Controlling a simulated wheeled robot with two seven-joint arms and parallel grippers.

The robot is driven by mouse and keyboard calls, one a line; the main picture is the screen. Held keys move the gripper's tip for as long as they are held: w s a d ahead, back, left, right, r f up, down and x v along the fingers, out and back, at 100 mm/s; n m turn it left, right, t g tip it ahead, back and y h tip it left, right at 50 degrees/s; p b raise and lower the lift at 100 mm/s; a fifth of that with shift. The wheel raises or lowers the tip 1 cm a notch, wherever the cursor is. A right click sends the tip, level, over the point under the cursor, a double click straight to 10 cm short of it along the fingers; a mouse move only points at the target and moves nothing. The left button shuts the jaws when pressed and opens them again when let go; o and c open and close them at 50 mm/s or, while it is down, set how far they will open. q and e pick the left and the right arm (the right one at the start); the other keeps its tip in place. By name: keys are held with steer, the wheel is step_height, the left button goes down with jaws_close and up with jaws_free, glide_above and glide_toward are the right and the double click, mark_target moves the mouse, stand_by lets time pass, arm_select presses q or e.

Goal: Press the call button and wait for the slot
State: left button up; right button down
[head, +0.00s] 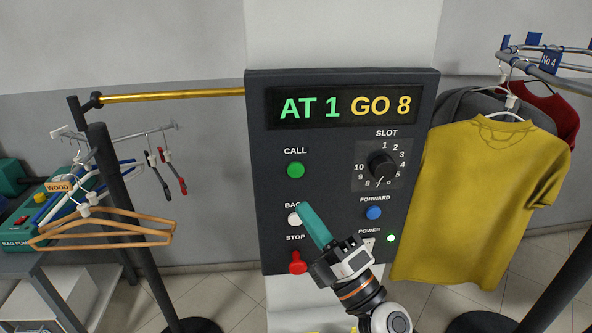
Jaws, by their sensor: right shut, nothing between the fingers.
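The dark control panel (262,145) stands upright in the middle of the head view. The green CALL button (295,170) is on its left side, fully visible. The display (345,108) reads "AT 1" in green and "GO 8" in yellow. The SLOT dial (381,164) is a black knob among numbers; its exact pointing is hard to read. I cannot tell whether the tips touch the panel. My left gripper is out of view.
A red STOP button (298,263) and a blue FORWARD button (374,213) are close to my right gripper. A yellow shirt (485,190) hangs at right; wooden hangers (105,232) hang at left.

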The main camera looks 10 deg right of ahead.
steer(key=shift+w, duration=0.1)
steer(key=b, duration=0.2)
glide_toward(290, 167)
step_height(290, 167, up, 3)
steer(key=w+a, duration=0.1)
steer(key=a, duration=0.2)
steer(key=shift+w+r+h, duration=0.2)
steer(key=shift+w+h, duration=0.1)
steer(key=shift+w, duration=0.6)
stand_by(1.2)
steer(key=shift+w, duration=0.4)
steer(key=shift+w, duration=0.4)
stand_by(0.5)
steer(key=shift+s, duration=0.85)
